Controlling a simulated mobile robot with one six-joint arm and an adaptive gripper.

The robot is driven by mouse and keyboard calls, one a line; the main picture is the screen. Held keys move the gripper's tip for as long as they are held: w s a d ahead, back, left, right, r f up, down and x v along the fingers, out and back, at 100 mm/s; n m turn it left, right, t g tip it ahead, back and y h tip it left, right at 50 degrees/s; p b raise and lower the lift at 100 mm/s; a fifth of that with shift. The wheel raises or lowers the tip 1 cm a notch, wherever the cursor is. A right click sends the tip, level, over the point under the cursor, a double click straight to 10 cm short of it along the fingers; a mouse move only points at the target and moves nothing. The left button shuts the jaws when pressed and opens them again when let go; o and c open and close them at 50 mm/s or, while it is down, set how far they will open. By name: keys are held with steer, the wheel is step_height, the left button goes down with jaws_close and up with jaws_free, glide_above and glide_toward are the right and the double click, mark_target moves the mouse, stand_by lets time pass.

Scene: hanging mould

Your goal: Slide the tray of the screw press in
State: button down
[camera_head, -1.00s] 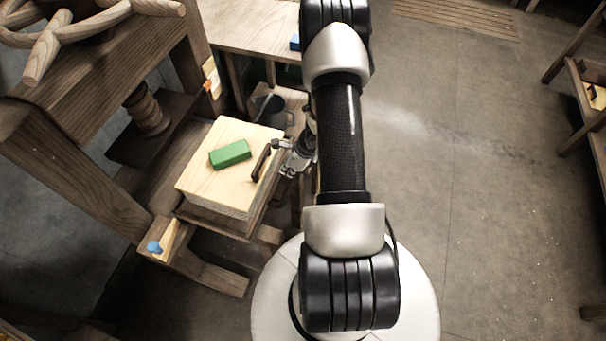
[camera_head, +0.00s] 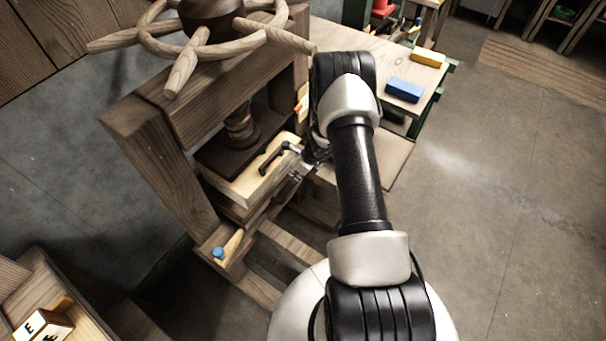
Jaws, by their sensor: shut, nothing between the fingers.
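The screw press (camera_head: 150,140) is a dark wooden frame with a spoked wheel (camera_head: 205,45) on top and a wooden screw (camera_head: 240,125) over a dark plate (camera_head: 225,160). The pale wooden tray (camera_head: 240,190) lies largely beneath that plate, with its front strip and dark handle (camera_head: 272,160) showing. How far it reaches inside is hidden. My gripper (camera_head: 298,163) is shut and empty at the right end of the handle, close to the tray's front. I cannot tell whether it touches. No green block shows in this view.
A workbench (camera_head: 335,40) with a blue block (camera_head: 404,90) and a yellow block (camera_head: 428,57) is behind my arm. Lettered blocks (camera_head: 42,326) lie at lower left. The floor on the right is clear.

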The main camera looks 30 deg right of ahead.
steer(key=shift+w+a, duration=0.35)
steer(key=shift+w, duration=0.5)
steer(key=shift+r, duration=0.1)
